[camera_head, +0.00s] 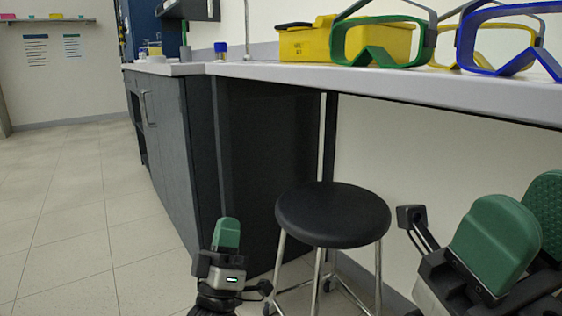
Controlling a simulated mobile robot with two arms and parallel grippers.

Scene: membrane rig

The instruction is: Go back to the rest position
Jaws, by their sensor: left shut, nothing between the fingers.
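My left gripper (228,224) is low in the head view, left of the stool, with its green fingertip pointing up. It is shut and empty, and touches nothing that I can see. My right gripper (518,205) is large at the lower right, in front of the bench.
A black round stool (333,213) stands between my grippers, under the white bench (300,76). On the bench are a yellow box (304,45), green goggles (383,62) and blue goggles (470,52). A dark cabinet (165,140) stands behind. Floor (70,210) at left is clear.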

